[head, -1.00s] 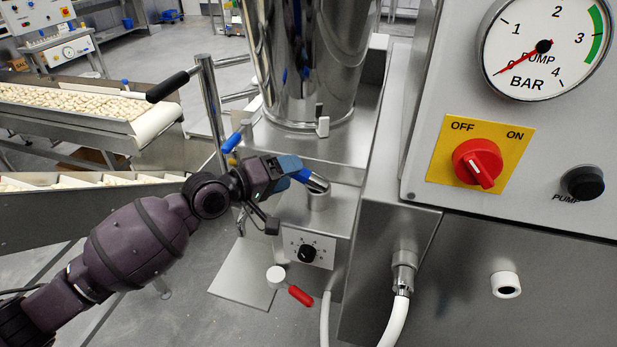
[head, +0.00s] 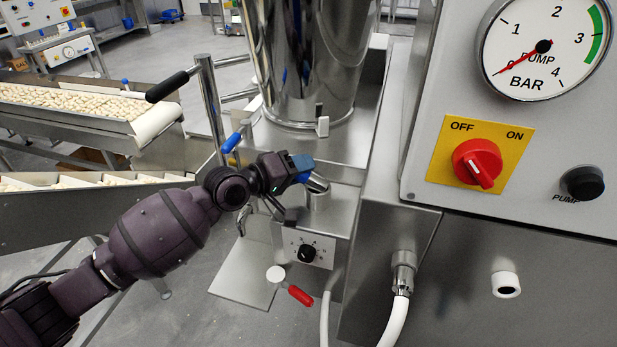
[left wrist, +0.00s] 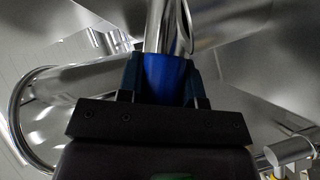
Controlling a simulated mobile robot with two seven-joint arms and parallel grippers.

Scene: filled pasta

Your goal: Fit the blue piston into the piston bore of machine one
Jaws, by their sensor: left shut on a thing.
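My left gripper (head: 302,167) is shut on the blue piston (head: 305,178) beside the steel machine. In the left wrist view the blue piston (left wrist: 167,78) sits between the two dark fingers, and its bright metal shaft points away from the gripper. My right gripper is not in view.
A steel hopper (head: 312,60) stands just behind the tube. A panel with a red switch (head: 477,163) and gauge (head: 545,47) is at right. A dial (head: 307,253) and red-handled lever (head: 300,295) sit below. A conveyor of pasta (head: 70,103) is at left.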

